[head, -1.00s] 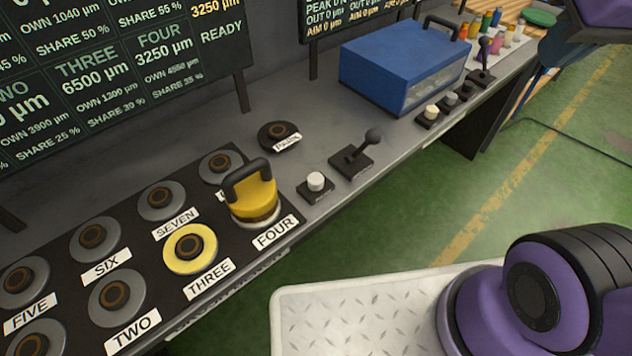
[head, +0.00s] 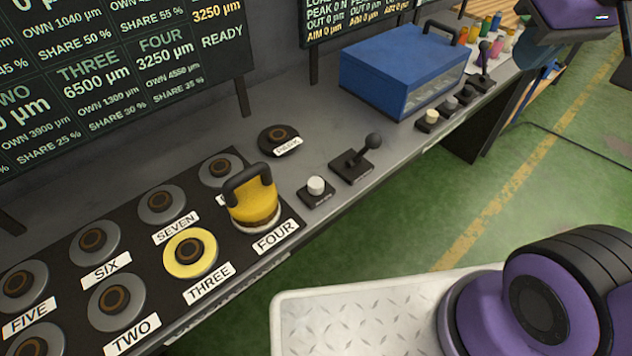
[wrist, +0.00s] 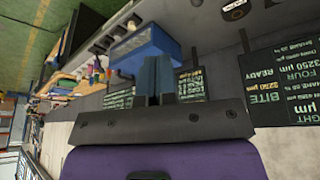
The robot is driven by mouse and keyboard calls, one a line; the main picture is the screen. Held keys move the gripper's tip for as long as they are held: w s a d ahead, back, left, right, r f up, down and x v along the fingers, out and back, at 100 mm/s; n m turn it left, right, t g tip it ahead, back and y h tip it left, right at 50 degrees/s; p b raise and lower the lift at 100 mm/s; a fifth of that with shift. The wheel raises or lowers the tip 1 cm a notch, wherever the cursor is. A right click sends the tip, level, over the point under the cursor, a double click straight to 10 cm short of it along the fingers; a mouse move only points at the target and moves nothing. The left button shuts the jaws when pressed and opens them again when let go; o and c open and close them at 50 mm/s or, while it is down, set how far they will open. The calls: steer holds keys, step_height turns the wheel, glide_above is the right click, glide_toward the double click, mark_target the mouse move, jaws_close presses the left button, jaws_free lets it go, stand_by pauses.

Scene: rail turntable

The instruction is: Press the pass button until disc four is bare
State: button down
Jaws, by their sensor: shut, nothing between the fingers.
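A yellow block with a black handle (head: 252,205) stands on the disc behind the FOUR label (head: 276,236), hiding most of that disc. A brownish band and a pale rim show under the block. A white round button on a black base (head: 316,187) is just right of it; its small label is unreadable, so I cannot tell if it is the pass button. In the wrist view my gripper (wrist: 167,75) is shut and empty, its fingers together in front of the blue box. I see no contact with a button.
A black lever (head: 360,160) stands right of the white button. Further right are a blue box (head: 400,70) and several small buttons (head: 428,120). A dark PARK disc (head: 278,139) lies behind. Display boards (head: 120,70) rise at the back.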

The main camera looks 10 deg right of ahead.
steer(key=w+a+f+n+g+h, duration=0.1)
steer(key=w+a+f+n+g, duration=0.15)
steer(key=w+f, duration=0.35)
steer(key=n+t+h, duration=0.4)
steer(key=n+h, duration=0.2)
steer(key=n, duration=0.7)
glide_above(317, 184)
step_height(317, 184, down, 21)
steer(key=shift+f, duration=0.15)
steer(key=shift+f, duration=4.35)
steer(key=shift+f, duration=0.15)
steer(key=shift+f, duration=0.25)
